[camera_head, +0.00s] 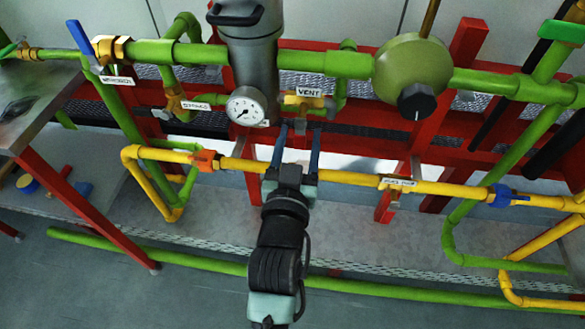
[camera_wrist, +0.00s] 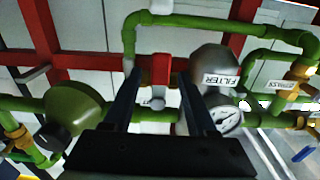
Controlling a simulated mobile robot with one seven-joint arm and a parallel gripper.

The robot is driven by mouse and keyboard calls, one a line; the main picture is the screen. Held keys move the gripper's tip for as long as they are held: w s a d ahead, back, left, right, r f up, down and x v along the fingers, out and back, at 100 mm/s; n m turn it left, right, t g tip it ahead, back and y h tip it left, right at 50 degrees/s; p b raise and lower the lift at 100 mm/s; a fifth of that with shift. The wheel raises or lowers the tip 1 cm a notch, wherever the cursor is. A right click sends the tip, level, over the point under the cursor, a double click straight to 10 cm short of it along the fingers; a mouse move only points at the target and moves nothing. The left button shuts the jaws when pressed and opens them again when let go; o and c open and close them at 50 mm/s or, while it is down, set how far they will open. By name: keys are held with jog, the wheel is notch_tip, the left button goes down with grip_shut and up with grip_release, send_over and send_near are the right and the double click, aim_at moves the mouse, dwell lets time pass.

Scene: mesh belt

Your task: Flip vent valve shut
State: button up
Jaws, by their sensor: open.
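The vent valve (camera_head: 300,101) is a small brass-yellow valve under a white label reading VENT, just right of the round pressure gauge (camera_head: 248,106). My gripper (camera_head: 300,128) is open, its two dark fingers pointing up just below the valve with a gap between them. In the wrist view, my gripper (camera_wrist: 160,75) is also open. A red piece and a small pale knob show between the fingers there; I cannot tell whether the fingers touch the valve. The valve's handle is too small to make out clearly in the head view.
A grey filter housing (camera_head: 252,50) stands above the gauge. A round green regulator (camera_head: 412,65) is at the right. A yellow pipe (camera_head: 345,176) crosses behind my gripper. A blue-handled valve (camera_head: 82,38) is at the upper left. A metal table (camera_head: 50,95) stands at the left.

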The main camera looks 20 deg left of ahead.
jog(key=v, duration=0.9)
jog(key=shift+r, duration=0.1)
jog(key=w+d+r+m+t+h, duration=0.1)
jog(key=w+d+r+t, duration=0.15)
jog(key=r, duration=0.75)
jog(key=w+d+r+t+h, duration=0.1)
jog(key=d+r+t, duration=0.15)
jog(key=r, duration=0.65)
jog(key=w+d+r+m+t+h, duration=0.1)
jog(key=w+d+r, duration=0.15)
jog(key=r, duration=0.75)
jog(key=s+d+r+m+t+h, duration=0.1)
jog(key=s+d+r+t, duration=0.2)
jog(key=r, duration=0.6)
jog(key=s+d+r+t+h, duration=0.1)
jog(key=s+d+r, duration=0.2)
jog(key=s+r, duration=0.4)
notch_tip(320, 180, up, 19)
jog(key=w+p, duration=0.2)
jog(key=p, duration=1.7)
jog(key=shift+c, duration=0.6)
jog(key=shift+a, duration=0.15)
